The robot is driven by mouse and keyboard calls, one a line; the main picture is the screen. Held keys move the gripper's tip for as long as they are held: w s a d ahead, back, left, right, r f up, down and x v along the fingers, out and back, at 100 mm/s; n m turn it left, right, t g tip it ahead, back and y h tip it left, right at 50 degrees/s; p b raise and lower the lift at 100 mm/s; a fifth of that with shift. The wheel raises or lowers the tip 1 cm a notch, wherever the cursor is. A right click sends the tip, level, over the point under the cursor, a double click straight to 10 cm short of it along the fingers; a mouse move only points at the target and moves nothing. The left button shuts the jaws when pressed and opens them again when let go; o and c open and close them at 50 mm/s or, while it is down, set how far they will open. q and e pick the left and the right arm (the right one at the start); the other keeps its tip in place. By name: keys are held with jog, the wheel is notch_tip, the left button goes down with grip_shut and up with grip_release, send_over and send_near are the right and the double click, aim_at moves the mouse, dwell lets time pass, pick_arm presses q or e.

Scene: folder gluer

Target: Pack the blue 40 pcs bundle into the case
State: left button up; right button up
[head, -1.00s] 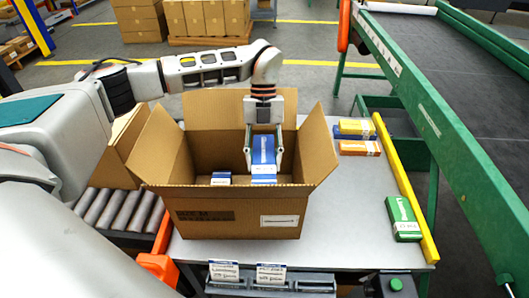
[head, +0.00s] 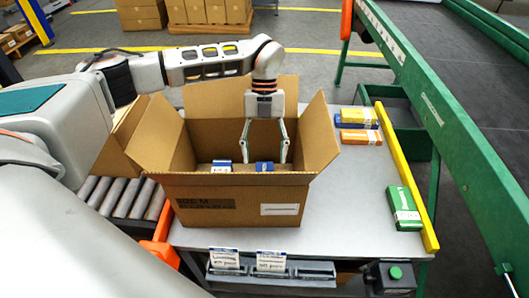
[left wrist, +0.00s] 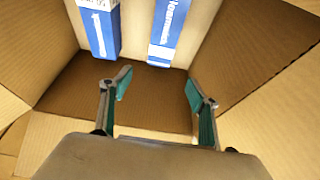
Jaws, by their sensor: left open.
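The case (head: 250,207) is an open brown cardboard box on the grey table, flaps spread. Inside stand two blue-and-white bundles, side by side with a gap: a left one (head: 222,164) and a right one (head: 264,167). The left wrist view shows the left bundle (left wrist: 100,30) and the right bundle (left wrist: 166,32) near one wall; their count labels are not readable. My left gripper (head: 264,158) is open and empty over the case, its fingers apart and clear of both bundles in the wrist view (left wrist: 158,80). My right gripper is out of view.
On the table's right lie a yellow bundle (head: 357,118) with a blue one below it, an orange bundle (head: 361,137) and a green bundle (head: 403,208). A yellow rail (head: 406,175) edges the table beside a green-framed conveyor (head: 470,165). Rollers (head: 122,204) lie left.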

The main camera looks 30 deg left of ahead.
pick_arm(q)
jog(key=v, duration=1.2)
dwell(0.4)
